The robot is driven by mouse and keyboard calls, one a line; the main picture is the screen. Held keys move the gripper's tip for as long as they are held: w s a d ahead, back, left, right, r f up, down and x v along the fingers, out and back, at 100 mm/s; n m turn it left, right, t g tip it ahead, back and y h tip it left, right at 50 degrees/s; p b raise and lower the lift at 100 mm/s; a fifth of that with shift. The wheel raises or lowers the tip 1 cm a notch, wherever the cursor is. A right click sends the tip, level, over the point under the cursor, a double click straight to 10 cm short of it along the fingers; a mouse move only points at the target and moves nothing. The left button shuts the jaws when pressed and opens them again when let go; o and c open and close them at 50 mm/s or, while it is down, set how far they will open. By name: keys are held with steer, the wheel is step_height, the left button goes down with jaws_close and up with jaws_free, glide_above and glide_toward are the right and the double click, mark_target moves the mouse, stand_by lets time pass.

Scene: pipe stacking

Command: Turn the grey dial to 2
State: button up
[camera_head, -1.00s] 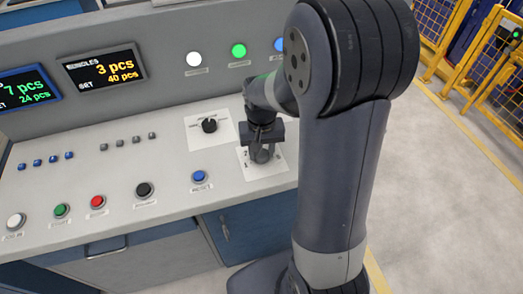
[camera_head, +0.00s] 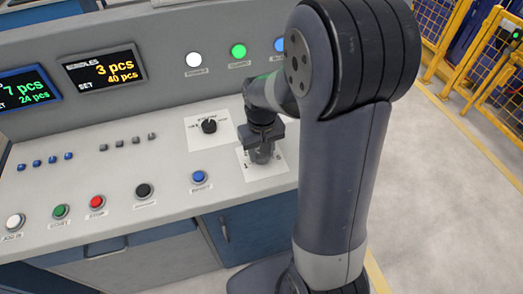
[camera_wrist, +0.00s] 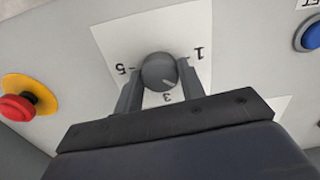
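The grey dial (camera_wrist: 159,71) is round, on a white plate (camera_wrist: 112,36) with the marks 5, 3 and 1 readable in the wrist view. Its pale pointer line aims to the lower right, between 3 and 1. My gripper (camera_wrist: 160,76) has one finger on each side of the dial, seemingly against it. In the head view my gripper (camera_head: 261,156) points down over the white plate (camera_head: 277,165) on the console, and hides the dial there.
A black selector knob (camera_head: 209,126) stands on another plate, up and left of my gripper. A blue button (camera_head: 199,177) lies to the left. In the wrist view, a red button on yellow (camera_wrist: 17,107) and a blue button (camera_wrist: 312,37) flank the plate.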

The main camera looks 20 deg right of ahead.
steer(key=o, duration=0.5)
steer(key=shift+c, duration=0.2)
step_height(320, 180, up, 11)
steer(key=shift+f, duration=0.2)
step_height(320, 180, down, 11)
steer(key=shift+r, duration=0.15)
stand_by(0.6)
steer(key=shift+r, duration=0.1)
stand_by(0.4)
